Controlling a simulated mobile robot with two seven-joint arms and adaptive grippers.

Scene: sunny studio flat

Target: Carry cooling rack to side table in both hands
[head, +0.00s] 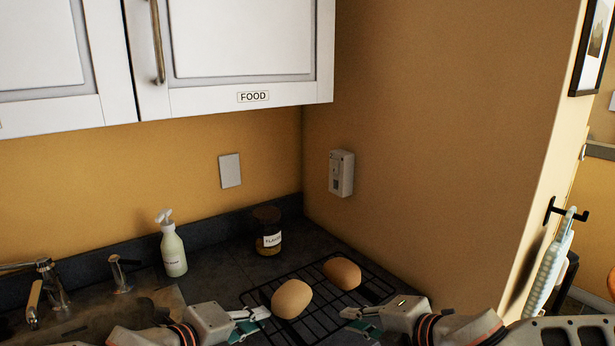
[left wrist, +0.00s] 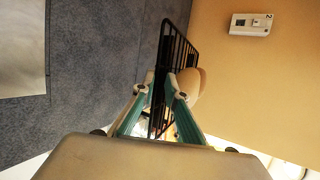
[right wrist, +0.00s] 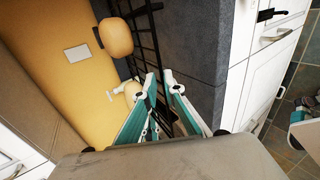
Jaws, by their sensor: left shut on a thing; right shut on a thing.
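The cooling rack (head: 375,287) is a black wire grid over the dark counter in the corner. Two brown bread-like loaves rest on it, a nearer one (head: 292,299) and a farther one (head: 342,273). My left gripper (head: 262,314) is shut on the rack's left side; the rack shows between its fingers in the left wrist view (left wrist: 178,48). My right gripper (head: 347,319) is shut on the rack's near right side, which also shows in the right wrist view (right wrist: 147,42). I cannot tell whether the rack touches the counter. No side table is recognisable.
A labelled jar (head: 267,232) stands behind the rack, and a soap bottle (head: 173,248) stands to its left near the taps (head: 52,287). A wall (head: 430,150) closes the right side behind the rack. White cupboards (head: 240,50) hang above. A cloth (head: 550,265) hangs at the right.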

